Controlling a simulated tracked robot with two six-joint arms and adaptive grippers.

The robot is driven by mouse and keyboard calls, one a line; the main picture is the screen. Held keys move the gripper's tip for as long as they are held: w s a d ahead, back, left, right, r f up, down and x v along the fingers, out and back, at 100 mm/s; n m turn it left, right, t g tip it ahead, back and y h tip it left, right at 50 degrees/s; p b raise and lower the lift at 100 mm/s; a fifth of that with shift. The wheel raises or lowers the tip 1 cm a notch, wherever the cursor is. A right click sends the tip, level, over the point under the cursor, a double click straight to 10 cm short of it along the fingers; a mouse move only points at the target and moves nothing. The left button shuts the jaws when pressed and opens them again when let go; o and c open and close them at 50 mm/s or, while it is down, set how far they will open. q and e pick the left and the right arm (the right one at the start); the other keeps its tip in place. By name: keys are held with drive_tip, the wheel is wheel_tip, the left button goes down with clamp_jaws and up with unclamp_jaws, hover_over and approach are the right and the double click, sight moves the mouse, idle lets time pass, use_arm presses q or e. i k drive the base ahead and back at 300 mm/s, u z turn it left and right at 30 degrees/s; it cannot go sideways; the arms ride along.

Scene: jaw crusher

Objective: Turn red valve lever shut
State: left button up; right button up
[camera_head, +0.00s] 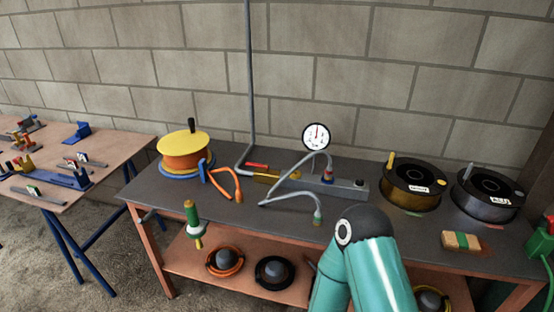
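The red valve lever (257,165) is a small red bar near the back of the dark workbench top (235,205), left of centre. It lies just above a brass-coloured valve body (268,177), roughly along it as far as I can tell at this size. The valve sits in line with a grey block (335,187) and next to the foot of a grey vertical pipe (250,90). Neither gripper shows. A teal arm link of mine with a dark joint cap rises at the bottom, right of centre, well apart from the lever.
A pressure gauge (316,136) stands behind the grey block, and a grey hose (290,200) loops in front. An orange reel with a yellow top (185,148) is left of the valve. Two dark spools (412,185) stand at right. A second table (100,155) is far left.

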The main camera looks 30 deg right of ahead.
sight(265, 166)
drive_tip(key=u, duration=0.05)
drive_tip(key=i, duration=1)
drive_tip(key=z, duration=0.1)
